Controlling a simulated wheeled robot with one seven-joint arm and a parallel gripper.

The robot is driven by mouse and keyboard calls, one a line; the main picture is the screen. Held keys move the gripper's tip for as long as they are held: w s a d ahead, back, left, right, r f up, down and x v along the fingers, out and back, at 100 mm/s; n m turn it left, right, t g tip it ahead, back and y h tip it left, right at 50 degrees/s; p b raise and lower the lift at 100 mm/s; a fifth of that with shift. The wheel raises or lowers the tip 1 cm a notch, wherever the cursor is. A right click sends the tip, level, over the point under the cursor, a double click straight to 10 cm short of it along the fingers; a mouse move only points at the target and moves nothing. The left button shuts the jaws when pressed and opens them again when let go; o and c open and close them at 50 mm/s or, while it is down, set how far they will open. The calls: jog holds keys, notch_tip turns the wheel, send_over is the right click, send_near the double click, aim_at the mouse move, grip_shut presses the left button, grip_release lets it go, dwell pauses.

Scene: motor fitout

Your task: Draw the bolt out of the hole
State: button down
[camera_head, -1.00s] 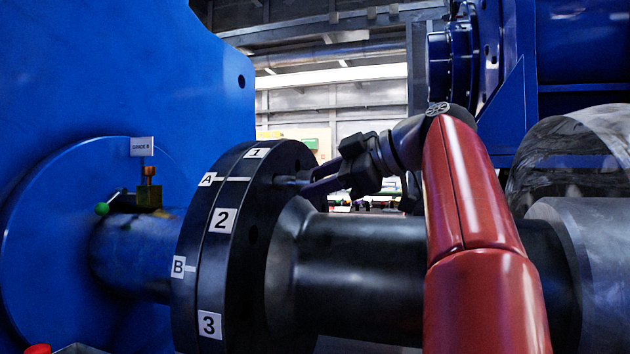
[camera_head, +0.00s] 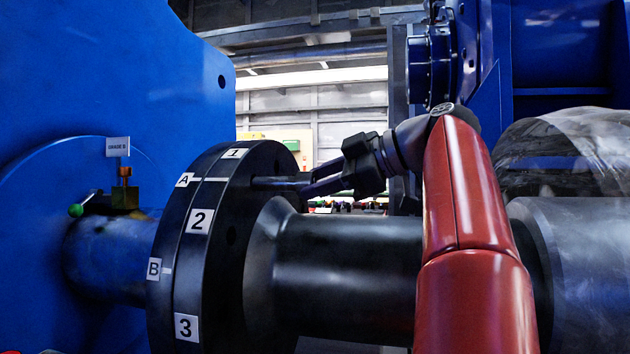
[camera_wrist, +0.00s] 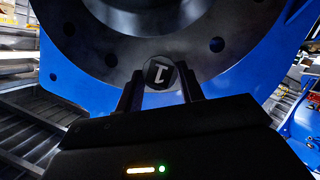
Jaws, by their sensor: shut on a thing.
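My gripper (camera_head: 312,186) is shut on the head end of a dark bolt (camera_head: 278,184), to the right of the black flange (camera_head: 226,262). The bolt lies almost level, and a length of its shank shows between the fingers and the flange face. Whether its far tip is still inside the hole cannot be told. In the wrist view the bolt's head (camera_wrist: 160,73), marked 1, sits between the two fingers of my gripper (camera_wrist: 160,88). It hides the hole behind it. Open holes show in the flange face (camera_wrist: 165,28) on both sides.
White labels 1, 2, 3, A and B are on the flange rim. A dark shaft (camera_head: 350,262) runs right, below my gripper. A blue housing (camera_head: 130,70) stands left, with a small brass block (camera_head: 125,199) and a "GRADE 8" tag (camera_head: 118,147).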

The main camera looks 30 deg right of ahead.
jog(key=shift+s+d, duration=2.05)
jog(key=shift+s, duration=0.05)
jog(key=shift+s, duration=0.15)
